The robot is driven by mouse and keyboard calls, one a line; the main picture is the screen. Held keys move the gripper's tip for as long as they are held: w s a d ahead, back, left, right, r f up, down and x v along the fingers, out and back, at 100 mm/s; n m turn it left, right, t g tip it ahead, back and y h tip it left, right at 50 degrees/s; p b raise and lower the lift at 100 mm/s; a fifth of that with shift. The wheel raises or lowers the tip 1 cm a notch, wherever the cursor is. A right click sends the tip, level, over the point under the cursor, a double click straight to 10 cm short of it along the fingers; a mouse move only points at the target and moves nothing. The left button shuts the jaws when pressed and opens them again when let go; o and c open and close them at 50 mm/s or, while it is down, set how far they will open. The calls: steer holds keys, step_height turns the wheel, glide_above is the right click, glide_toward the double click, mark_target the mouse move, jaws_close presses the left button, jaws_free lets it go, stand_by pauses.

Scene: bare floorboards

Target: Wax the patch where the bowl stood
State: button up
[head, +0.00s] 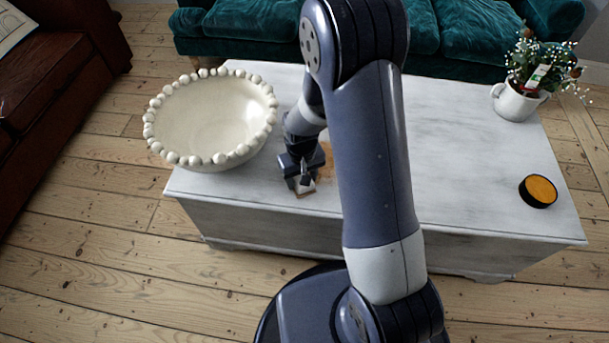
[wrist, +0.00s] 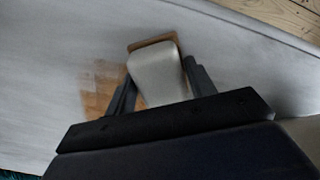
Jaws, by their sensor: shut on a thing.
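My gripper (head: 302,178) is shut on a pale applicator (wrist: 157,75) with a brown edge at its base. It holds the applicator low at the chest top, near the front edge. I cannot tell whether its base touches the surface. An orange-brown patch (wrist: 100,88) shows beside and partly behind the applicator in the wrist view. In the head view part of the patch (head: 327,153) shows beside my gripper; my arm hides some of it. The large cream bowl (head: 212,120) with a beaded rim stands at the chest's left end. An open round tin (head: 538,191) of orange wax sits at the right.
The whitewashed chest (head: 460,150) has bare top between my arm and the tin. A teal sofa (head: 240,30) is behind, and a brown leather seat (head: 60,75) at the left.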

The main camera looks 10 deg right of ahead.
steer(key=shift+w+a+f, duration=0.1)
steer(key=shift+w+a, duration=0.2)
steer(key=shift+a, duration=0.45)
steer(key=shift+w+d, duration=0.85)
steer(key=shift+w, duration=1.8)
steer(key=shift+w+d, duration=0.9)
steer(key=shift+w, duration=1.75)
steer(key=shift+w+d, duration=0.85)
steer(key=shift+w, duration=1.8)
steer(key=shift+r+p, duration=0.2)
steer(key=shift+p, duration=0.1)
steer(key=shift+r+p, duration=1.85)
steer(key=shift+r, duration=1.1)
step_height(320, 180, up, 3)
steer(key=shift+f+p, duration=0.1)
steer(key=shift+p, duration=0.9)
